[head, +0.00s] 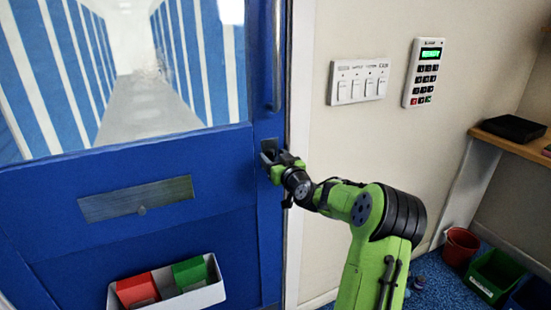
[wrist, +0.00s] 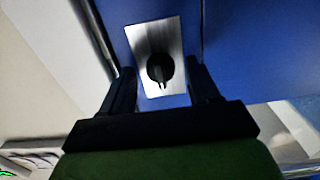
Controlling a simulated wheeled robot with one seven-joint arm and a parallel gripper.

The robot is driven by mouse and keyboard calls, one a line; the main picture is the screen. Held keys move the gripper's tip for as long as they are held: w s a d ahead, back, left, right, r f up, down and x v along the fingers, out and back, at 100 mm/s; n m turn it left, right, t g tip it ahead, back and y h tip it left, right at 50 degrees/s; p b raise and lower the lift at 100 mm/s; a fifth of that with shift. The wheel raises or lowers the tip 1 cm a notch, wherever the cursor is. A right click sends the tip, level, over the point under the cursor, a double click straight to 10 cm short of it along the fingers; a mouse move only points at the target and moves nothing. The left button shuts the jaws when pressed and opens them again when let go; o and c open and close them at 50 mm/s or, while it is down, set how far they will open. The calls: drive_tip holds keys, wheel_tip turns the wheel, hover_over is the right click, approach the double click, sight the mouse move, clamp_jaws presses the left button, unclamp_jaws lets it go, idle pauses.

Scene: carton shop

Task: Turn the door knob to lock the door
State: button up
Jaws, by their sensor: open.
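The blue door (head: 150,190) has a large window in its upper half and stands at the left of the head view. The door knob (wrist: 160,70) is a small dark round turn piece on a bright metal plate (wrist: 145,40) in the wrist view. My gripper (wrist: 163,75) is open, with one dark finger on each side of the knob. I cannot tell whether the fingers touch it. In the head view my gripper (head: 270,155) is at the door's right edge and hides most of the knob.
A vertical handle bar (head: 276,60) is above my gripper on the door. A metal plate (head: 137,199) and a white bin (head: 180,294) are on the door's lower half. A switch panel (head: 358,81) and a keypad (head: 423,73) are on the wall to the right. A red bucket (head: 460,246) stands on the floor.

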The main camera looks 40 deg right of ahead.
drive_tip(key=c, duration=1)
drive_tip(key=shift+c, duration=0.2)
drive_tip(key=shift+m, duration=0.3)
drive_tip(key=m, duration=0.3)
drive_tip(key=shift+m, duration=0.3)
drive_tip(key=m+p, duration=0.2)
drive_tip(key=m, duration=0.2)
drive_tip(key=shift+r+m, duration=0.1)
drive_tip(key=shift+m, duration=0.2)
drive_tip(key=m+p, duration=0.2)
drive_tip(key=m, duration=0.2)
drive_tip(key=shift+m, duration=0.3)
drive_tip(key=shift+m+p, duration=1.55)
drive_tip(key=shift+m, duration=0.65)
drive_tip(key=o, duration=1)
